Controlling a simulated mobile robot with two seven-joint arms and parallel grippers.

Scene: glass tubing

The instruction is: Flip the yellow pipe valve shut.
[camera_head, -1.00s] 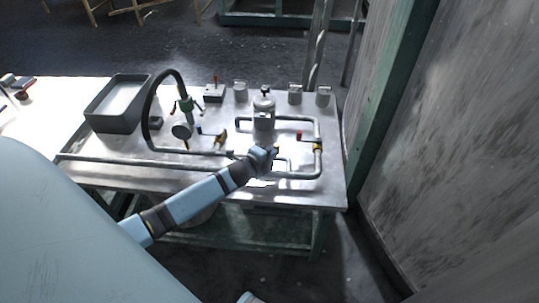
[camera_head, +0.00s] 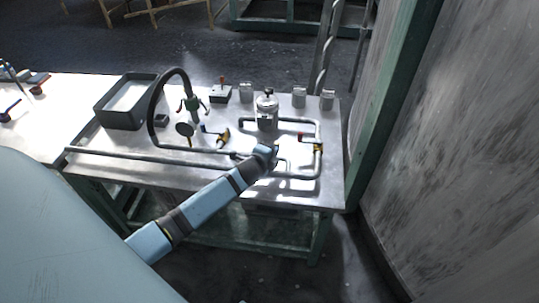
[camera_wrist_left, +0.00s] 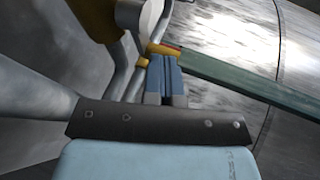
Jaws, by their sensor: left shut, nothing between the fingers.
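My left gripper (camera_head: 270,153) is shut and empty above the pipework, beside the lower run of the pipe loop at the front right of the bench. Its blue fingers (camera_wrist_left: 165,78) show together in the left wrist view. A yellow valve with a red handle end (camera_head: 318,148) sits on the right upright of the loop, apart from the gripper. Another yellow fitting (camera_head: 223,138) with a dark blue-ended handle is left of the gripper. A yellow body (camera_wrist_left: 98,14) is close by in the wrist view. I cannot tell which fitting it is. My right gripper is out of view.
The pipes stand on a metal bench (camera_head: 325,192). A grey tray (camera_head: 118,120), a black hose (camera_head: 155,110) and a silver canister (camera_head: 267,115) are around them. A green post (camera_head: 383,100) and grey wall (camera_head: 465,150) are at the right.

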